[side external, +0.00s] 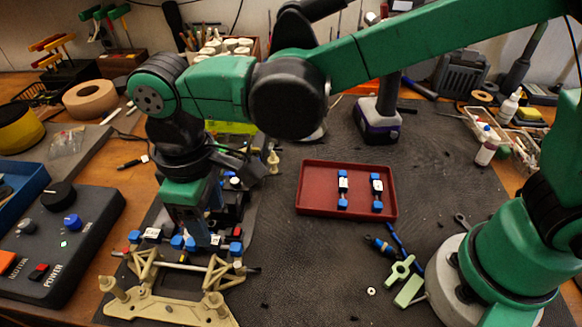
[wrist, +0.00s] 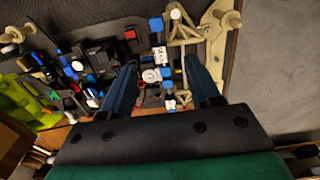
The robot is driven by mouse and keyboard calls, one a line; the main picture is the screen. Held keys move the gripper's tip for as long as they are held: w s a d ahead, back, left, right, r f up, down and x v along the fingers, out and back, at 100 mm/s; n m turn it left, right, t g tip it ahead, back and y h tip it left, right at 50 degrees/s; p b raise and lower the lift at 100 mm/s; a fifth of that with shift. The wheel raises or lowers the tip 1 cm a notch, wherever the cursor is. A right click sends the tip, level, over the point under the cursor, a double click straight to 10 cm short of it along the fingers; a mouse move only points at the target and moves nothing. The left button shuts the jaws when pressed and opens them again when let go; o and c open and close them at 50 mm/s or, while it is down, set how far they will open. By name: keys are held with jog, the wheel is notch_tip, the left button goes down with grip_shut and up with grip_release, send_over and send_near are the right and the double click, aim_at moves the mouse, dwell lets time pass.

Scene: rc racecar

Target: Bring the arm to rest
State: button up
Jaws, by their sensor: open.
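My gripper (side external: 196,230) points down over the front part of the RC car in the side view. In the wrist view its two blue fingers (wrist: 160,68) stand apart with a gap between them, and nothing is clearly gripped. The car (side external: 180,285) has a beige front frame with arms and blue-ended parts with white labels (side external: 152,235). In the wrist view, a blue-and-white part (wrist: 156,52) and the beige frame (wrist: 190,28) lie beyond the fingertips. The fingers hide some of the car, and I cannot tell whether they touch it.
A red tray (side external: 310,208) on the dark mat holds two blue-and-white parts (side external: 343,187). A control box (side external: 95,225) stands left of the car. A purple-based tool (side external: 377,125) stands behind the tray. Small green parts (side external: 400,272) lie in front.

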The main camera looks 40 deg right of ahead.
jog(key=d+r+m+t, duration=0.2)
jog(key=d+m+t, duration=0.1)
jog(key=d, duration=0.9)
jog(key=s+d+r+m+t, duration=0.1)
jog(key=d+m+t, duration=0.3)
jog(key=d, duration=0.8)
jog(key=shift+s+d+r+m, duration=0.15)
jog(key=shift+s+r+m, duration=0.15)
jog(key=shift+r+m, duration=0.5)
